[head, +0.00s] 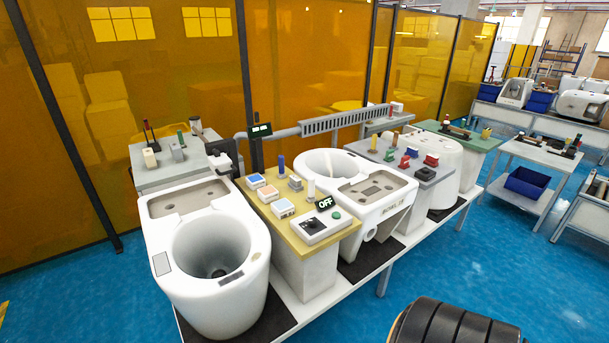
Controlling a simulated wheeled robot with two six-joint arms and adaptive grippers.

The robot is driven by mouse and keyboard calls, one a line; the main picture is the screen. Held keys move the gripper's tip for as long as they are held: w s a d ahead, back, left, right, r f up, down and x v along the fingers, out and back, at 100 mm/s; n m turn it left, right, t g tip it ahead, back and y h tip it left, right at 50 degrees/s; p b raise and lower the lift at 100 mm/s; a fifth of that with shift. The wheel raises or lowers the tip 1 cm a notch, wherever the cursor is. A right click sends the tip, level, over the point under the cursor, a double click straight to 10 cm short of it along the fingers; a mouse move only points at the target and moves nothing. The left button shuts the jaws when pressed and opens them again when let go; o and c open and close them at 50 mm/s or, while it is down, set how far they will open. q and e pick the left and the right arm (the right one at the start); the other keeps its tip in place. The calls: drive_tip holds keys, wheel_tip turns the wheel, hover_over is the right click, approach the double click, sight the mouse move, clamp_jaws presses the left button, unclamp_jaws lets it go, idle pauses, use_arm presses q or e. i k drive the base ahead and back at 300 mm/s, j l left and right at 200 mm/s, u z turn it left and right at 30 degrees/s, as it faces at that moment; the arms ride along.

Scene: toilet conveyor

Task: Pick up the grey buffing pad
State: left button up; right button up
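Several small blocks and pads lie on the work tables, and I cannot tell for sure which one is the grey buffing pad. One small grey block (295,184) stands on the yellow-topped table (270,214), between a blue upright handle and a pale upright handle. Another grey block (177,153) with a green upright part behind it is on the grey table (150,178) at the back left. Neither of my grippers shows in the head view.
White toilet bowls (212,250) stand on a long bench beside the tables. The yellow table also holds orange-topped and blue-topped pads and a control box (319,226) by an OFF sign. A black ribbed object (450,325) fills the bottom right. Blue floor is open at right.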

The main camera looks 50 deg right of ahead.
sight(294, 184)
drive_tip(key=k+l, duration=0.1)
drive_tip(key=l, duration=0.4)
drive_tip(key=k+l, duration=0.1)
drive_tip(key=l, duration=0.4)
drive_tip(key=k+l, duration=0.1)
drive_tip(key=l, duration=0.45)
drive_tip(key=k+l, duration=0.1)
drive_tip(key=l, duration=0.4)
drive_tip(key=k+l, duration=0.1)
drive_tip(key=l, duration=0.4)
drive_tip(key=k+l+u, duration=0.1)
drive_tip(key=l, duration=0.4)
